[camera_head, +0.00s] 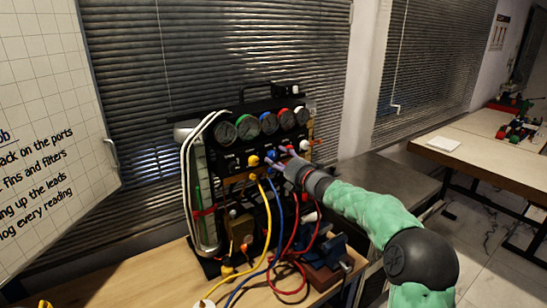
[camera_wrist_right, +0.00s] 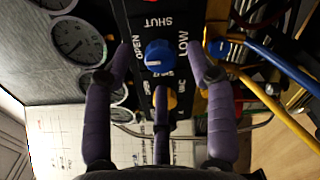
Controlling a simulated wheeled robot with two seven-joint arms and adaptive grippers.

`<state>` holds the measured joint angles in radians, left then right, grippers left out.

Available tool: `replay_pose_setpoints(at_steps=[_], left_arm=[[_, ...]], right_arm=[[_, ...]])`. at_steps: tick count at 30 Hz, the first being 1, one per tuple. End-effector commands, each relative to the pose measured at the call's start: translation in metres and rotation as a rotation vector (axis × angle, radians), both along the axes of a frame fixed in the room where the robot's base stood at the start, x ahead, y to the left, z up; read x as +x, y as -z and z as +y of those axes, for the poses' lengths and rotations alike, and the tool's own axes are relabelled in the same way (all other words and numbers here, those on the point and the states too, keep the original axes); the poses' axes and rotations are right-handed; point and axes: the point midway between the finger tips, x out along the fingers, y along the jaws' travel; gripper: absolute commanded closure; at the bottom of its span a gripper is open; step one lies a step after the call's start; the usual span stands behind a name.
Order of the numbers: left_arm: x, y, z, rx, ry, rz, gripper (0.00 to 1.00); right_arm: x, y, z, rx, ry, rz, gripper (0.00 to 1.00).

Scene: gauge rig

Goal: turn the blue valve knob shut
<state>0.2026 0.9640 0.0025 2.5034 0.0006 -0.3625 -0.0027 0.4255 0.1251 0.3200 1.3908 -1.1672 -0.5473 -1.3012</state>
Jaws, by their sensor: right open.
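The blue valve knob (camera_wrist_right: 158,56) is on a dark panel in the right wrist view, with a pale mark on its face. White lettering around it reads OPEN on the left, SHUT above and LOW on the right. My right gripper (camera_wrist_right: 161,58) is open, with purple fingers on the left and right of the knob and a third one below it. Gaps show between the side fingers and the knob; I cannot tell whether the lower finger touches it. In the head view my right gripper (camera_head: 287,162) is at the panel front, and I cannot make out the knob there. My left gripper is not in view.
The gauge rig (camera_head: 262,125) stands on a wooden bench (camera_head: 150,277) and carries several dials. A yellow hose (camera_head: 267,225), a blue hose and a red hose hang close below my right gripper. A whiteboard (camera_head: 50,110) is at the left. Another table (camera_head: 480,150) stands at the right.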

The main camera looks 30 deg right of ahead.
Motion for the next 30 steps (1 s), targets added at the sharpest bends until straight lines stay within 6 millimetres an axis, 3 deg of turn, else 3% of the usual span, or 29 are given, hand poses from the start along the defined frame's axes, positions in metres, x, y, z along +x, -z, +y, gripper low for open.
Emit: replay_pose_setpoints(at_steps=[9, 20, 26, 30], left_arm=[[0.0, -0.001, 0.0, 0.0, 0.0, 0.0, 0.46], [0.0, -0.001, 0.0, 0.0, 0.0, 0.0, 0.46], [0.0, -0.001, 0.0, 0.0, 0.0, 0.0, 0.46], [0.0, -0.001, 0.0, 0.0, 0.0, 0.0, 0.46]], right_arm=[[0.029, 0.0, 0.003, 0.002, 0.0, 0.0, 0.44], [0.032, 0.0, 0.003, 0.002, 0.0, 0.0, 0.44], [0.032, 0.0, 0.003, 0.002, 0.0, 0.0, 0.97], [0.032, 0.0, 0.002, 0.002, 0.001, 0.001, 1.0]])
